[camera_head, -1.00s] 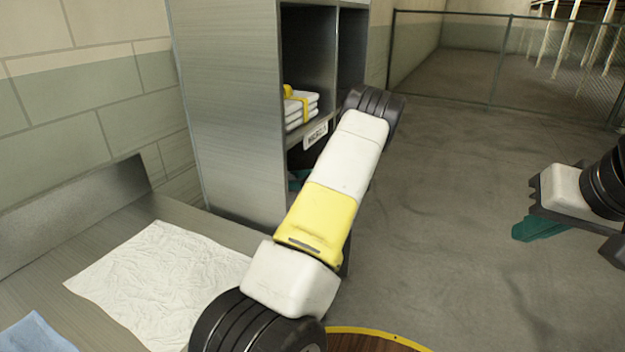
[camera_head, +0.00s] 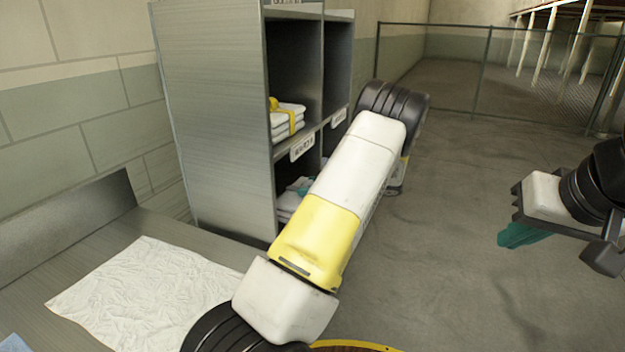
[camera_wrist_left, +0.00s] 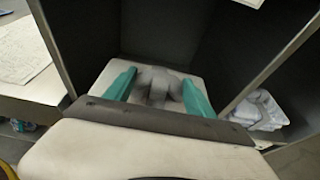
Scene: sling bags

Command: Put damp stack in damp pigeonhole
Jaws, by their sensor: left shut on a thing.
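A white folded stack (camera_wrist_left: 103,78) with a grey band or knot (camera_wrist_left: 157,84) sits between the teal fingers of my left gripper (camera_wrist_left: 158,92). The fingers press on the grey part from both sides. The stack is within a dark-walled pigeonhole, its far end close to the back wall. In the head view, the pale stack (camera_head: 288,203) and a bit of teal finger show in the lower left pigeonhole; most of the left gripper is hidden behind my arm. I cannot read the labels. My right gripper (camera_head: 555,245) hangs empty over the floor, apparently open.
A grey metal shelf (camera_head: 215,120) has upper and lower pigeonholes. A white stack with a yellow band (camera_head: 287,120) lies in the upper left one. Another white stack (camera_wrist_left: 262,110) lies right of the divider. A bench (camera_head: 90,228) bears a crumpled white cloth (camera_head: 145,295). The right floor is clear.

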